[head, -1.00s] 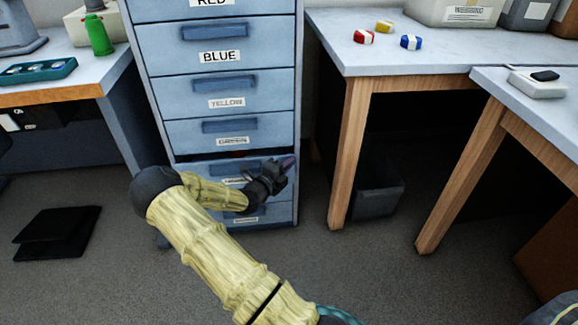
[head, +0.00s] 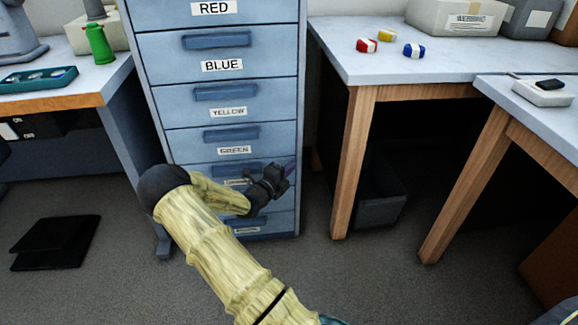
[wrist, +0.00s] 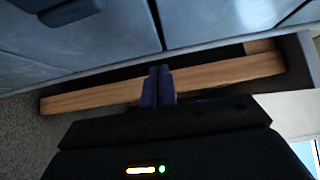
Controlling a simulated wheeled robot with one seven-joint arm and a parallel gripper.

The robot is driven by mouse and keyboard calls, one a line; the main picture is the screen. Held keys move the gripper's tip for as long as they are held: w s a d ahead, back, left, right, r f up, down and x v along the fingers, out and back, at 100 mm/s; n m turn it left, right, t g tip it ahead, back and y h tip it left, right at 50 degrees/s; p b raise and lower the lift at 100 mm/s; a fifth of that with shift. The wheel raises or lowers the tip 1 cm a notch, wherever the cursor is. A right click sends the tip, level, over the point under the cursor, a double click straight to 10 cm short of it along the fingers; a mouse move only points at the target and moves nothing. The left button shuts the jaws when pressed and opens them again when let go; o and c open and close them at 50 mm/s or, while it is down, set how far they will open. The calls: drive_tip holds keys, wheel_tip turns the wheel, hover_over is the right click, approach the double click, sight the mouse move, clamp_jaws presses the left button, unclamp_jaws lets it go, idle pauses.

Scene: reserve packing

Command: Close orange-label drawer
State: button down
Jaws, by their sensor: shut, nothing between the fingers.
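The blue-grey drawer cabinet (head: 228,114) stands in the middle of the head view. The fifth drawer down (head: 228,170), below the one labelled GREEN, has a white label (head: 236,182) that is partly hidden by my arm and too small to read. Its front looks about flush with the drawers above, with no dark gap showing. My gripper (head: 289,165) is shut and empty, in front of that drawer's right end. The wrist view shows the closed fingertips (wrist: 157,86) close below blurred drawer fronts (wrist: 110,32); contact cannot be told.
A table with wooden legs (head: 352,150) stands right of the cabinet, with a dark bin (head: 380,205) under it. Small coloured blocks (head: 390,40) lie on top. A workbench (head: 70,85) stands at left. A black flat object (head: 55,243) lies on the floor.

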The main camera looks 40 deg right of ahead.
drive_tip(key=s+p+v, duration=0.1)
drive_tip(key=p+v, duration=0.3)
drive_tip(key=v, duration=0.7)
drive_tip(key=shift+s, duration=0.25)
drive_tip(key=shift+f, duration=0.1)
